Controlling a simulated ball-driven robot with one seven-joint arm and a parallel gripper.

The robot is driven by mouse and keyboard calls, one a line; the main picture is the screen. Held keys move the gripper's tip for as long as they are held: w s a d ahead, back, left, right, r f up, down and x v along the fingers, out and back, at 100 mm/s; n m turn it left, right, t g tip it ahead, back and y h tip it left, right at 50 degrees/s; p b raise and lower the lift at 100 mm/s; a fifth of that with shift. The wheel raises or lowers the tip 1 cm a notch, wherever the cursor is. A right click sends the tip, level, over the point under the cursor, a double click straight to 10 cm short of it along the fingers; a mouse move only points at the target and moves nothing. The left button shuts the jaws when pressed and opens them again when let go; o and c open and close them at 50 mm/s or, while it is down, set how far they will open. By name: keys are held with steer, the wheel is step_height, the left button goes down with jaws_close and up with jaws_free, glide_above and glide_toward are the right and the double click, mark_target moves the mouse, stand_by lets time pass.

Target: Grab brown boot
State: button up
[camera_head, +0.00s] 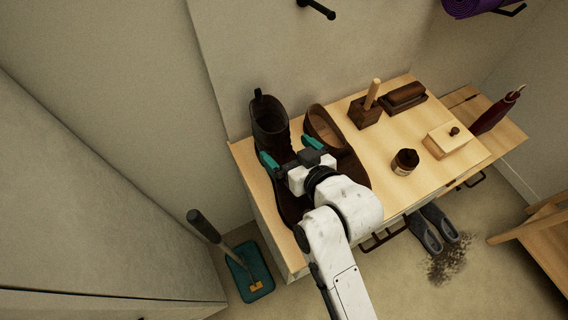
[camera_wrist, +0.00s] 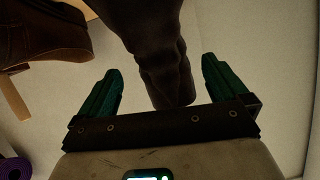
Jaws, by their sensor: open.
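A dark brown boot (camera_head: 270,122) with a tall shaft and a pull tab stands at the left end of the wooden cabinet top. A second, lower brown shoe (camera_head: 325,127) with a tan inside stands just right of it. My gripper (camera_head: 292,158) is over the two, with its teal fingers apart, and hides part of both. In the wrist view the dark boot (camera_wrist: 155,45) reaches down between the open fingers of my gripper (camera_wrist: 162,80); I cannot tell whether they touch it. The other shoe (camera_wrist: 45,40) shows at upper left there.
The wooden cabinet top (camera_head: 400,118) also holds a brush in a block (camera_head: 366,108), a dark brush (camera_head: 404,97), a small brown jar (camera_head: 404,162) and a light wooden box (camera_head: 447,140). A teal dustpan (camera_head: 253,272) lies on the floor at left. Grey shoes (camera_head: 432,228) are below.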

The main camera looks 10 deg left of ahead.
steer(key=shift+p+x, duration=0.5)
steer(key=shift+x, duration=2.05)
steer(key=shift+r, duration=0.1)
steer(key=shift+c, duration=0.5)
steer(key=shift+r, duration=0.1)
jaws_close()
